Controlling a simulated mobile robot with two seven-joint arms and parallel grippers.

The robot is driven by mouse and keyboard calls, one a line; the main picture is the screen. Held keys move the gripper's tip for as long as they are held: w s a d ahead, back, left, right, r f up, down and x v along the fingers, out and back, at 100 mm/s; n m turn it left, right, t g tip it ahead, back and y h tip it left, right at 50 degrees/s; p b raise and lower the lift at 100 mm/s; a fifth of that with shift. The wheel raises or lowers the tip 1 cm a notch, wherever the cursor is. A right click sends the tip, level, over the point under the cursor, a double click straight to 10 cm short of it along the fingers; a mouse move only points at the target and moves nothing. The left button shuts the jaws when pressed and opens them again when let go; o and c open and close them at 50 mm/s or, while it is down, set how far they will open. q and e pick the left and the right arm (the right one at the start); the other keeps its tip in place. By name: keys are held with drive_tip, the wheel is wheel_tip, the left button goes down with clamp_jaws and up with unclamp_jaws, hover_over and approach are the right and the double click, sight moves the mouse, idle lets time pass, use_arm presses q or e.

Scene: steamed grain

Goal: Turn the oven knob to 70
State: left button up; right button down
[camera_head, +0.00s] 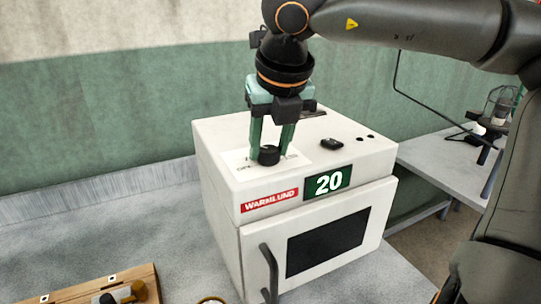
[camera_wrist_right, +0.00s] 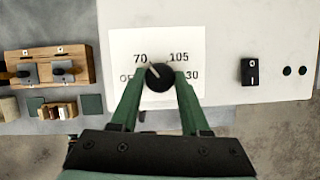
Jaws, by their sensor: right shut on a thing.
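The white oven (camera_head: 222,180) stands on the grey counter with its door closed. Its black round knob (camera_head: 268,156) is on the top face, and it also shows in the right wrist view (camera_wrist_right: 160,77). My right gripper (camera_head: 270,147) reaches down from above with its green fingers shut on the knob's sides. In the right wrist view, the knob's pale pointer line slants up and left, towards the printed 70 (camera_wrist_right: 140,57). The label (camera_wrist_right: 120,45) also shows 105; the lower marks are partly hidden by the fingers. My left gripper is not in view.
A black rocker switch (camera_head: 332,144) and two small dark buttons sit right of the knob. The oven's dark door handle (camera_head: 269,272) stands out in front. A wooden block (camera_head: 130,276) with tools lies front left. A second table (camera_head: 440,165) stands at the right.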

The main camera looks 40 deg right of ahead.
drive_tip(key=shift+m+b, duration=0.45)
drive_tip(key=shift+m, duration=0.35)
drive_tip(key=shift+h, duration=0.3)
drive_tip(key=shift+c, duration=1.9)
unclamp_jaws()
drive_tip(key=p+v, duration=0.1)
drive_tip(key=v, duration=1.1)
drive_tip(key=shift+r, duration=0.35)
drive_tip(key=shift+w, duration=0.15)
